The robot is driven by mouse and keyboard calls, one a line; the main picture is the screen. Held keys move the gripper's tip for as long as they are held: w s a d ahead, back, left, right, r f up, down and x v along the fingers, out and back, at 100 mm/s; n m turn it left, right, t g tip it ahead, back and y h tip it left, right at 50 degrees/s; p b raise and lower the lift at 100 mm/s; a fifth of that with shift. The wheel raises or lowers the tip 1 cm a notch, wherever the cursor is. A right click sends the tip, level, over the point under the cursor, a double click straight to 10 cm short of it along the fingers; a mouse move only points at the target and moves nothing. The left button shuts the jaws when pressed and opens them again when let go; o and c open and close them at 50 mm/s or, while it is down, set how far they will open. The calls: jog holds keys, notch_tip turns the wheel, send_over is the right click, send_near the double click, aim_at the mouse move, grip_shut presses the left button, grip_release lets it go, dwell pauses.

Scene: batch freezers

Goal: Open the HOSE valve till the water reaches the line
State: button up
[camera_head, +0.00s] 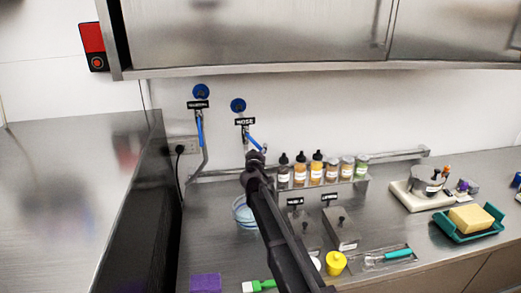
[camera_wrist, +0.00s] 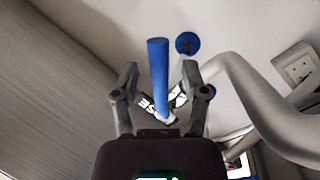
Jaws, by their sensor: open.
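The HOSE label (camera_head: 245,121) is on the wall under a blue round knob (camera_head: 238,105). The HOSE valve's blue lever (camera_head: 253,141) slants down to the right in the head view. In the wrist view the blue lever (camera_wrist: 158,75) stands between the two fingers of my gripper (camera_wrist: 160,72), with a gap on each side. My gripper is open; in the head view it is small and partly hidden by my arm. A clear container (camera_head: 240,211) stands on the counter below the valve, partly behind my arm. Its water level and line cannot be made out.
A second labelled valve with a blue lever (camera_head: 200,130) and a grey pipe is close on the left. Several bottles (camera_head: 300,170) stand on a rail at right. A steel cabinet (camera_head: 250,35) hangs above. A wall socket (camera_wrist: 300,70) shows in the wrist view.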

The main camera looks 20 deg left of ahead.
jog(key=shift+w+a, duration=0.15)
jog(key=shift+w, duration=0.5)
grip_shut()
jog(key=shift+s+a, duration=0.1)
jog(key=shift+a, duration=0.05)
